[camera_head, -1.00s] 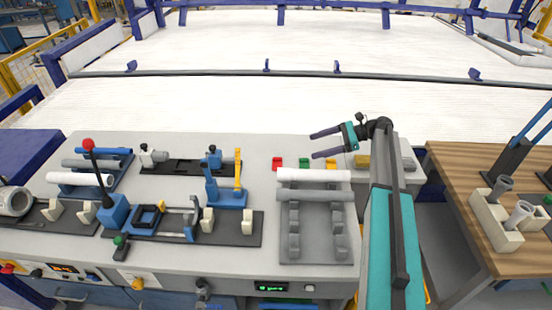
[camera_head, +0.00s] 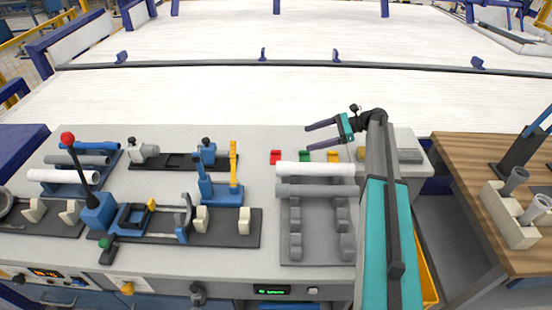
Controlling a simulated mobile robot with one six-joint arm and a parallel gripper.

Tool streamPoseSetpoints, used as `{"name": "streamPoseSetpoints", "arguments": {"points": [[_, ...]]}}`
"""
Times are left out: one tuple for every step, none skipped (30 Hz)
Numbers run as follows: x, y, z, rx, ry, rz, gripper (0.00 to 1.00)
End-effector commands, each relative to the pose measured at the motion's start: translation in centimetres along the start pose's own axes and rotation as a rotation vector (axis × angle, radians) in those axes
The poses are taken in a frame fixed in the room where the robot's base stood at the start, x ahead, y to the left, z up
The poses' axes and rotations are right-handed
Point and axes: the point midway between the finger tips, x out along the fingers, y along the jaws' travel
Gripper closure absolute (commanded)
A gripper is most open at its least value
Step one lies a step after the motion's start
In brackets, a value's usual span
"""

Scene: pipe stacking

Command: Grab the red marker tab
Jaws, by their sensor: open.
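The red marker tab (camera_head: 275,157) stands on the grey bench behind the pipe rack, at the left of a short row. A green tab (camera_head: 304,155) and a yellow tab (camera_head: 333,156) stand to its right. My gripper (camera_head: 318,137) is open and empty, its two dark fingers pointing left. In the picture it is above and to the right of the red tab, apart from it. Its height over the bench is hard to tell.
A white pipe (camera_head: 316,169) and a grey pipe (camera_head: 316,190) lie across the grey rack (camera_head: 318,240) just in front of the tabs. Blue fixtures (camera_head: 218,190) stand to the left. A wooden table (camera_head: 490,200) is at the right.

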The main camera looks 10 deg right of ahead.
Motion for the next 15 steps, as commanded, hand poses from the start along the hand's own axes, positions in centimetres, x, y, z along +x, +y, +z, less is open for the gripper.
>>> {"name": "streamPoseSetpoints", "arguments": {"points": [[0.4,0.0,-0.9,0.0,0.0,0.0,0.17],[0.5,0.0,-1.2,0.0,0.0,0.0,0.17],[0.7,0.0,-1.8,0.0,0.0,0.0,0.17],[0.8,0.0,-2.1,0.0,0.0,0.0,0.17],[0.9,0.0,-2.4,0.0,0.0,0.0,0.17],[1.1,0.0,-2.9,0.0,0.0,0.0,0.17],[1.3,0.0,-3.3,0.0,0.0,-0.001,0.17],[1.4,0.0,-3.5,0.0,0.0,-0.001,0.17],[1.5,0.0,-3.8,0.0,0.0,-0.001,0.17],[1.6,0.0,-4.0,0.0,0.0,-0.001,0.17],[1.6,0.0,-4.2,0.0,0.0,-0.001,0.17],[1.7,0.0,-4.3,0.0,0.0,-0.001,0.17],[1.7,0.0,-4.4,0.0,0.0,-0.001,0.17],[1.7,0.0,-4.4,0.0,0.0,-0.001,0.17],[1.7,0.0,-4.5,0.0,0.0,-0.001,0.17]]}}
